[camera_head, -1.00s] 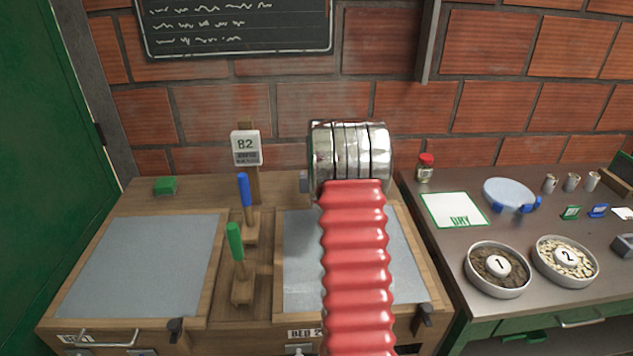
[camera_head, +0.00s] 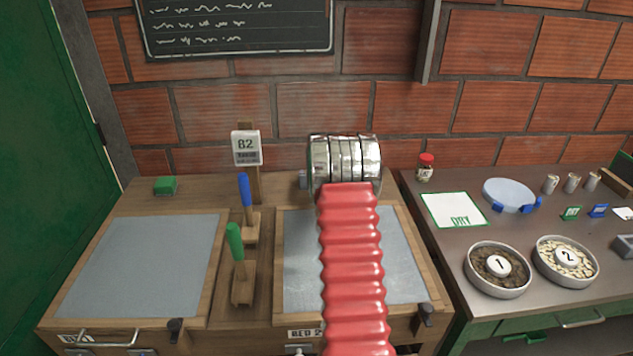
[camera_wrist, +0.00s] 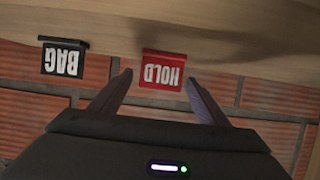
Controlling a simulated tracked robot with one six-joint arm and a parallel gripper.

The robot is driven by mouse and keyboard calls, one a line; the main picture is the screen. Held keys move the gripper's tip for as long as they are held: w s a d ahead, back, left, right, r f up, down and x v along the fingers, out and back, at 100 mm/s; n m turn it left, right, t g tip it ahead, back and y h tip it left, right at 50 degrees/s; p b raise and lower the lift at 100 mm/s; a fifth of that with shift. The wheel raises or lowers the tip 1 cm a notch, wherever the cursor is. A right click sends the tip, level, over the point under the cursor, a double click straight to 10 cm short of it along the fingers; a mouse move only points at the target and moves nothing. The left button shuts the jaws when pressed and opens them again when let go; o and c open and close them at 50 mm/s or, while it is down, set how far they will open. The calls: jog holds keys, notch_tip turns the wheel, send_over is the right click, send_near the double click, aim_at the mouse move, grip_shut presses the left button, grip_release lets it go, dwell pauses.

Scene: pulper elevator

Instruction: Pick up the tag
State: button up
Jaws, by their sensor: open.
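A red tag lettered HOLD (camera_wrist: 163,72) and a black tag lettered BAG (camera_wrist: 63,58) show in the wrist view, both upside down, at the edge of a pale wooden surface. My gripper (camera_wrist: 158,76) is open, with one finger to either side of the red tag in the picture. The red tag appears between the fingertips; whether it is in depth between them, I cannot tell. The black tag is left of the left finger. In the head view my arm hides the gripper and neither of these tags can be made out.
Two beds with grey tops sit on the wooden bench (camera_head: 140,190), with upright blue (camera_head: 244,190) and green (camera_head: 235,242) handles between them. A sign reading 82 (camera_head: 246,147) stands behind. Two numbered bowls (camera_head: 497,290) (camera_head: 566,277) are on the right table. A brick wall closes the back.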

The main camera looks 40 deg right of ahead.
jog(key=shift+c, duration=0.4)
jog(key=c, duration=1)
jog(key=shift+r, duration=0.1)
jog(key=shift+c, duration=0.2)
notch_tip(320, 180, up, 10)
jog(key=shift+f, duration=0.1)
